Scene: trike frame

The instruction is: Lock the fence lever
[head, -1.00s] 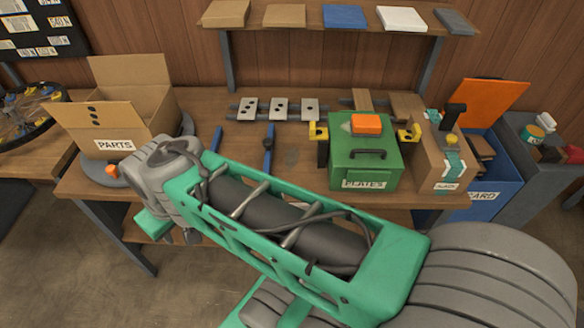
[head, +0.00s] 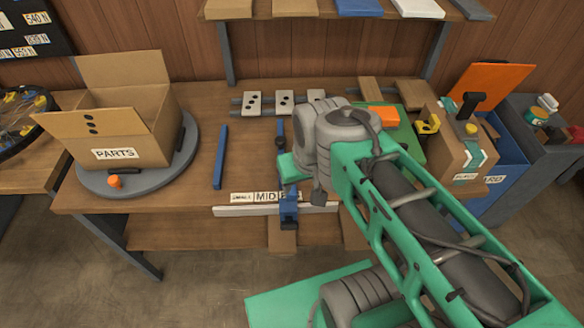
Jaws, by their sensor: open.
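A blue bar (head: 281,130) with a dark knob (head: 280,141) stands out on the bench, partly hidden by my arm. A blue clamp-like piece (head: 289,209) sits at the bench's front edge, in line with that bar and over a pale strip (head: 232,211) lettered SMALL, MID and a cut-off third word. Which of these parts is the fence lever, and whether it is locked, I cannot tell. My wrist is just right of the blue bar and above the bench. My gripper's fingers cannot be made out; the arm hides that area.
A second blue bar (head: 220,157) lies to the left. An open PARTS box (head: 118,140) stands on a grey round base (head: 185,160). Metal plates with holes (head: 252,103) lie behind.

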